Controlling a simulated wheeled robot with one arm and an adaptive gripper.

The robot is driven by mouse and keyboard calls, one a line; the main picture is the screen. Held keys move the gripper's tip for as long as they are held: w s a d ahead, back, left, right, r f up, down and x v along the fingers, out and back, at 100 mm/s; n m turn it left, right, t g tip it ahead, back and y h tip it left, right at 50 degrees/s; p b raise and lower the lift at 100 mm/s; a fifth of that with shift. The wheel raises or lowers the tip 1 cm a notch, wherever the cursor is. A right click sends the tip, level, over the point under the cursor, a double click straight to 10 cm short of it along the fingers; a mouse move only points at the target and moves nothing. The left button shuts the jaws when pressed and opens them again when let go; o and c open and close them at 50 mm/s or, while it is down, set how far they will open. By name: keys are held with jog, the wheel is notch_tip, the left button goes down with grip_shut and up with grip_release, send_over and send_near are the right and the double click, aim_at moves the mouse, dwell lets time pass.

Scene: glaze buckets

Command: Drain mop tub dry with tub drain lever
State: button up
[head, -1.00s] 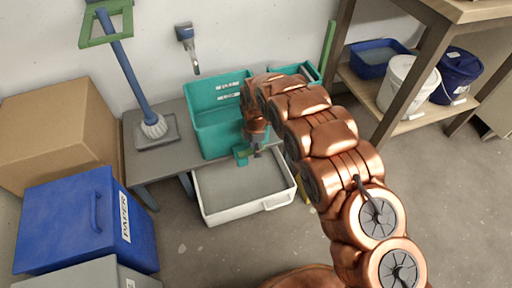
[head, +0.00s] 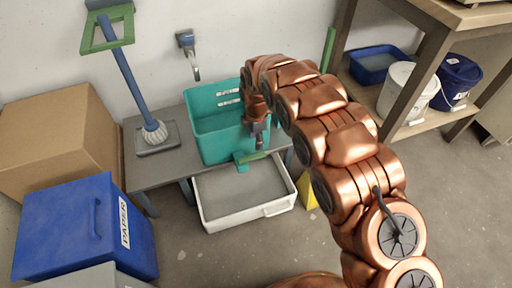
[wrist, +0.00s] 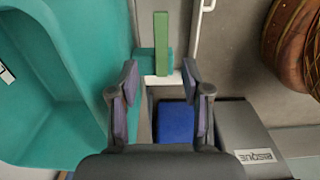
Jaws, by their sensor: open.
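The teal mop tub (head: 215,125) stands on a grey bench against the wall. It also shows at the left of the wrist view (wrist: 40,105), where I see bare teal walls; I cannot tell whether water lies in it. The tub drain lever (head: 254,156) is a green bar on a teal block at the tub's lower front, pointing right in the head view. In the wrist view the lever (wrist: 161,42) lies straight ahead, beyond the fingertips. My gripper (head: 258,142) is open and empty just above the lever. Its two fingers also show in the wrist view (wrist: 160,80).
A white-rimmed grey tray (head: 215,220) sits on the floor below the lever. A mop (head: 130,80) stands at left beside cardboard and blue boxes (head: 70,235). A shelf (head: 415,120) with buckets is at right. Floor in front is clear.

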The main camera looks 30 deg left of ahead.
jog(key=shift+r, duration=1.75)
jog(key=w+d+r+m+p, duration=0.3)
jog(key=d+r+m+p, duration=0.45)
jog(key=d+r, duration=0.95)
jog(key=s+d+r+m+p, duration=0.3)
jog(key=d+r+p, duration=0.1)
jog(key=d+r, duration=0.3)
jog(key=s+d+r+m+p, duration=0.2)
jog(key=d+r+m+p, duration=0.1)
jog(key=d+r, duration=0.5)
jog(key=s+d+r+m+g+p, duration=0.1)
jog(key=s+d+r+m+p, duration=0.6)
jog(key=s+d+r, duration=0.4)
jog(key=s+d+r+m+p, duration=0.3)
jog(key=s+m+p, duration=0.1)
jog(key=s, duration=0.4)
jog(key=s+d+r+m+p, duration=0.3)
jog(key=s+p, duration=0.1)
jog(key=s, duration=0.3)
jog(key=shift+s+d+r+m+g, duration=0.15)
jog(key=shift+s+m+g, duration=0.2)
jog(key=shift+s+g, duration=0.05)
jog(key=shift+c, duration=0.3)
